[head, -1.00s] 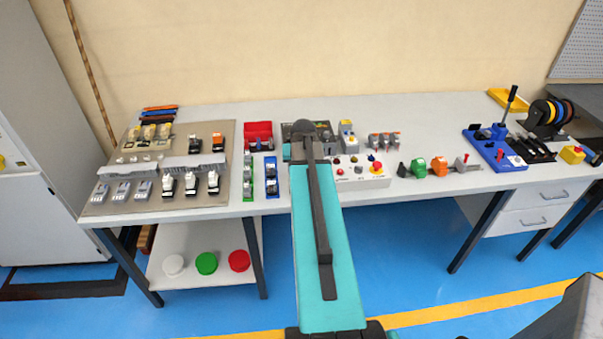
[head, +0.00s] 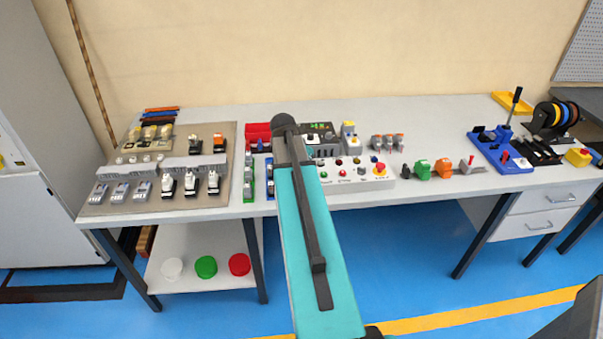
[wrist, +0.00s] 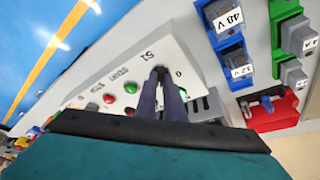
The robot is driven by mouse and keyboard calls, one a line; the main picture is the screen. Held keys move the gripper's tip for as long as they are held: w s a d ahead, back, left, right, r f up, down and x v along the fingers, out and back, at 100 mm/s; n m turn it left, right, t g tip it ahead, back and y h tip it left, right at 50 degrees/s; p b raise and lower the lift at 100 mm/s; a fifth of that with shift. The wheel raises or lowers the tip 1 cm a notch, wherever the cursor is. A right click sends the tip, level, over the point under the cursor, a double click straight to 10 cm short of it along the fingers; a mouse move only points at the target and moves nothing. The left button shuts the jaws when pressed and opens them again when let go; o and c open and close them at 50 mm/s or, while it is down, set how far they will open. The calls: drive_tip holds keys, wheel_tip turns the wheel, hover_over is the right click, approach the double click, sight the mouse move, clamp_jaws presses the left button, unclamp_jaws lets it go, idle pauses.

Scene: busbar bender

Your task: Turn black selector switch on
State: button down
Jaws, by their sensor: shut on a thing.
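The white control box (head: 350,178) stands near the front edge of the table, and it also fills the middle of the wrist view (wrist: 132,55). In the wrist view my gripper (wrist: 161,73) has its two dark fingers close together at the end of the box marked S1 and 0. It is shut on the black selector switch (wrist: 159,70), which is mostly hidden between the fingertips. Which way the switch points cannot be told. In the head view my arm hides the fingers and the switch.
Green (wrist: 115,87) and red (wrist: 131,87) buttons sit beside the fingers on the box. A yellow-based red mushroom button (head: 380,169) is at its right end. Blue modules (wrist: 226,40) and a red holder (wrist: 270,108) stand close by. Bare table lies in front of the wall.

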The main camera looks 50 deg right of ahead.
drive_tip(key=shift+a+m, duration=0.1)
drive_tip(key=shift+m, duration=0.2)
drive_tip(key=c, duration=1.9)
unclamp_jaws()
drive_tip(key=shift+w, duration=0.1)
drive_tip(key=shift+o, duration=0.2)
drive_tip(key=shift+r, duration=0.1)
drive_tip(key=b+v, duration=0.3)
drive_tip(key=v, duration=1)
drive_tip(key=shift+r, duration=0.3)
drive_tip(key=shift+w+a+f, duration=0.1)
drive_tip(key=shift+w, duration=0.05)
